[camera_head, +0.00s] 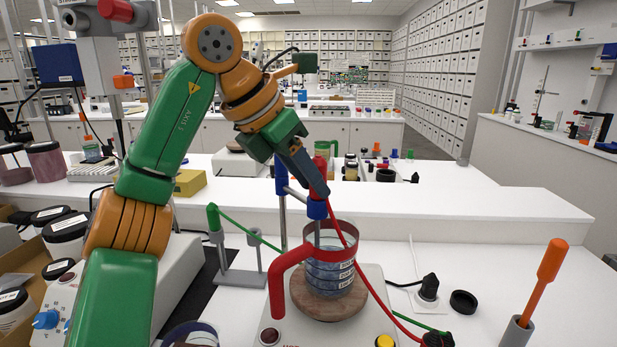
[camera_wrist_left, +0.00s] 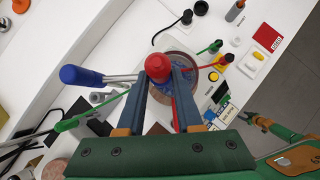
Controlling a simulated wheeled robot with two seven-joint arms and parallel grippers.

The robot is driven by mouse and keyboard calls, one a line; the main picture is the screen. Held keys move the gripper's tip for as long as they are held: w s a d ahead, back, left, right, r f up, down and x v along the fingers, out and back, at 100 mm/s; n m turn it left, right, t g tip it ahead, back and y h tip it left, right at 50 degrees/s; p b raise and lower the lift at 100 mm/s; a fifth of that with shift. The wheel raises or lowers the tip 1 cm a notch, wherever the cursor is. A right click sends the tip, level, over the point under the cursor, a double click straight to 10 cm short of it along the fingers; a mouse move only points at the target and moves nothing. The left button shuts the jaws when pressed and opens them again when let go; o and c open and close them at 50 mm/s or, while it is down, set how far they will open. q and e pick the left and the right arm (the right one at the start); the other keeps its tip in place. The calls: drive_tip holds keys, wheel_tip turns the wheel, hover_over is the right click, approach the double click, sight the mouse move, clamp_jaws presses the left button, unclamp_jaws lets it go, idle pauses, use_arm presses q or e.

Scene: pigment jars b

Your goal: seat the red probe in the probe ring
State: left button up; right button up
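The red probe (camera_head: 322,168) stands upright over the beaker (camera_head: 330,272), its red handle above the blue probe ring (camera_head: 317,209). A thin metal rod shows below the ring, inside the beaker. The ring sits on an arm from a blue-topped stand (camera_head: 282,178). My left gripper (camera_head: 318,188) has its fingers on both sides of the red handle. In the left wrist view the probe's rounded red top (camera_wrist_left: 158,67) shows between the fingertips (camera_wrist_left: 160,82), which appear to press on it. The fingers partly hide the handle, and its exact depth in the ring is unclear.
The beaker has a red handle and stands on a round plate on a hotplate (camera_head: 372,300). A green probe (camera_head: 213,219) stands in a holder at left. An orange-handled tool (camera_head: 548,270) stands at right. Red and green cables cross the bench.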

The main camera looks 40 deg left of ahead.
use_arm(q)
drive_tip(key=o, duration=0.4)
drive_tip(key=p+v, duration=0.3)
drive_tip(key=v, duration=0.4)
drive_tip(key=shift+s+r, duration=0.1)
